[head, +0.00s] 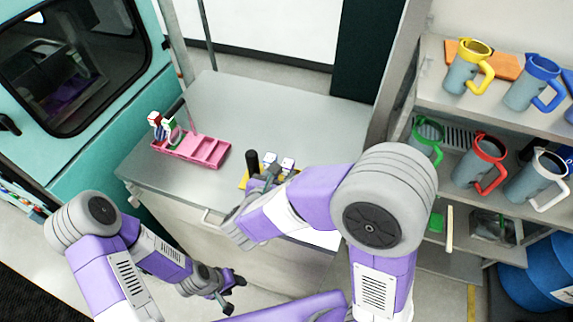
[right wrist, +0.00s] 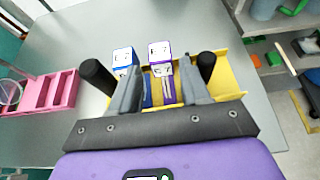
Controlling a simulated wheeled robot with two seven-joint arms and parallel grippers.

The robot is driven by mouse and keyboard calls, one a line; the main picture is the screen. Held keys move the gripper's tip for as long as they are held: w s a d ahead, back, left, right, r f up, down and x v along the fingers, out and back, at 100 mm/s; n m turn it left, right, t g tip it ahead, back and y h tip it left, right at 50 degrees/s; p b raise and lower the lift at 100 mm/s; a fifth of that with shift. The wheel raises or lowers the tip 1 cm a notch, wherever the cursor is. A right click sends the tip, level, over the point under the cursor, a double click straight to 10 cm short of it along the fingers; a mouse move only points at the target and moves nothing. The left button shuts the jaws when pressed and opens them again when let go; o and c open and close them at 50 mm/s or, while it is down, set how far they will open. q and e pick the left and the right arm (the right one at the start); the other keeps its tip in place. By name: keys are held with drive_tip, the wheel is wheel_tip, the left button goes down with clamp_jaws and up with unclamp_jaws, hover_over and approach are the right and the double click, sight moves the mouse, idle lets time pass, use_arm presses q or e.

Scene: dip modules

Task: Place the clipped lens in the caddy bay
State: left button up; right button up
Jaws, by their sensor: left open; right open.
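A yellow tray (right wrist: 228,82) on the grey table holds two modules with white, marked cube tops. One is a blue-edged module (right wrist: 123,56); the other is a purple-edged module (right wrist: 160,52). They also show as small white tops in the head view. I cannot tell which is the clipped lens. My right gripper (right wrist: 160,72) is open above the tray, its fingers to either side of the purple-edged module and not closed on it. The pink caddy (head: 210,150) has open bays and stands left of the tray. My left gripper (head: 229,291) is open and empty, below the table's front edge.
Red and green modules (head: 168,130) with white tops stand at the caddy's left end. Black posts (right wrist: 97,76) rise at both ends of the yellow tray. A shelf with several mugs (head: 480,160) stands at the right. The table's back is clear.

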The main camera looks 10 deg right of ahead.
drive_tip(key=v, duration=0.4)
drive_tip(key=shift+s, duration=0.1)
idle(0.4)
